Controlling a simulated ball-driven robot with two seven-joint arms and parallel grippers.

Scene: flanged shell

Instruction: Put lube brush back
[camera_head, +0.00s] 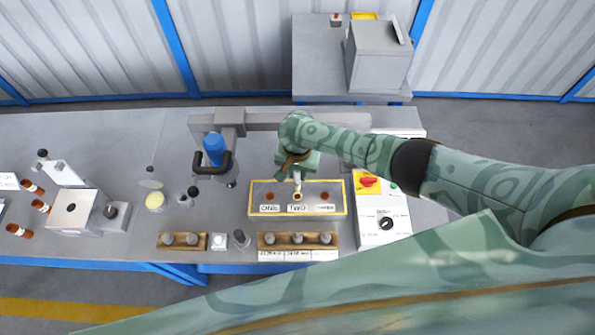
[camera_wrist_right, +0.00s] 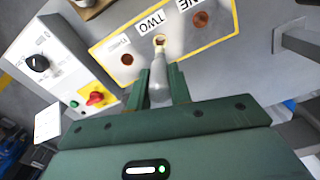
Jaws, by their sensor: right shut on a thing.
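My right gripper (camera_head: 297,172) is shut on a slim pale grey rod with a cream end, which I take to be the lube brush (camera_wrist_right: 159,85). In the right wrist view the gripper's fingers (camera_wrist_right: 160,88) close on both sides of it. The brush's cream end is at the middle hole, marked TWO, of the yellow-edged grey panel (camera_head: 335,187). I cannot tell whether the end is inside that hole or just above it. The brush also shows in the head view (camera_head: 297,185), below the gripper. My left gripper is not in view.
A white control box (camera_head: 380,215) with a red-and-yellow switch stands right of the panel. Wooden racks (camera_head: 298,240) with grey knobs lie in front.

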